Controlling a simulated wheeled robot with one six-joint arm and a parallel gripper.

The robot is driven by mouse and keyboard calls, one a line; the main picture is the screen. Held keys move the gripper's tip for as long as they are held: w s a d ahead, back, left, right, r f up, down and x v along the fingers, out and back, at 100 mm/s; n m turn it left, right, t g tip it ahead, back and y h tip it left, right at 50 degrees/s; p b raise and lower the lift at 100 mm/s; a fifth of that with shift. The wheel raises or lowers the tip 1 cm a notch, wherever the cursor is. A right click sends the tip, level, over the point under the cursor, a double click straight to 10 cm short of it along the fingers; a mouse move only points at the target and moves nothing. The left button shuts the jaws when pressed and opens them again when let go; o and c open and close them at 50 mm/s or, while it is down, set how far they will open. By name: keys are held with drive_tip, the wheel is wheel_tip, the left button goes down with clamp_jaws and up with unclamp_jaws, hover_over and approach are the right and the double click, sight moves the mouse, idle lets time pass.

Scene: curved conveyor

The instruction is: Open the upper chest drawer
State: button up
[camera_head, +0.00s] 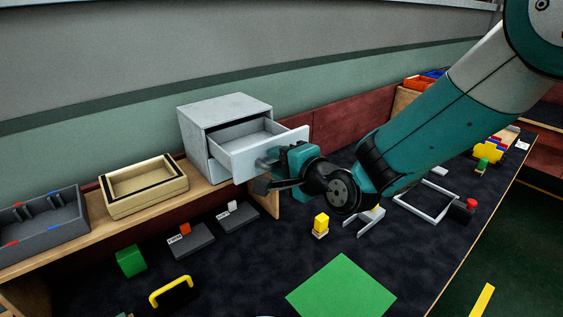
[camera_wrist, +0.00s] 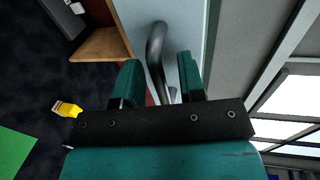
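The light grey chest (camera_head: 225,108) stands on a wooden shelf in the head view. Its upper drawer (camera_head: 240,160) is pulled out well from the body, and its empty-looking inside shows. My gripper (camera_head: 268,170) is at the outer side of the drawer front. In the wrist view the dark curved handle (camera_wrist: 156,45) stands out from the pale drawer front (camera_wrist: 186,25). My gripper's fingers (camera_wrist: 160,78) lie on either side of the handle, with a visible gap, so they are open. The lower part of the chest is partly hidden by the drawer and my gripper.
A wooden box (camera_head: 150,198) and a grey bin (camera_head: 45,228) stand left of the chest on the shelf (camera_head: 88,238). Below lie a green cube (camera_head: 131,261), a yellow block (camera_head: 321,222) and a green mat (camera_head: 342,295) on the dark table. A red wall (camera_head: 335,122) runs behind.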

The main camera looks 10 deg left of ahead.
drive_tip(key=shift+d, duration=0.1)
drive_tip(key=b+v, duration=0.8)
drive_tip(key=v, duration=0.9)
drive_tip(key=shift+s, duration=0.2)
drive_tip(key=s+d+f+n+g+h+p, duration=0.1)
drive_tip(key=s+d+n+g+h, duration=0.2)
drive_tip(key=s+d+n+g, duration=0.2)
drive_tip(key=s+d+f+n+g+h+p, duration=0.1)
drive_tip(key=s+d+n+g+h, duration=0.3)
drive_tip(key=s+n, duration=0.6)
drive_tip(key=shift+s+d+f+n+g, duration=0.2)
drive_tip(key=shift+d+f+n+g, duration=0.1)
drive_tip(key=shift+d+f+g, duration=0.5)
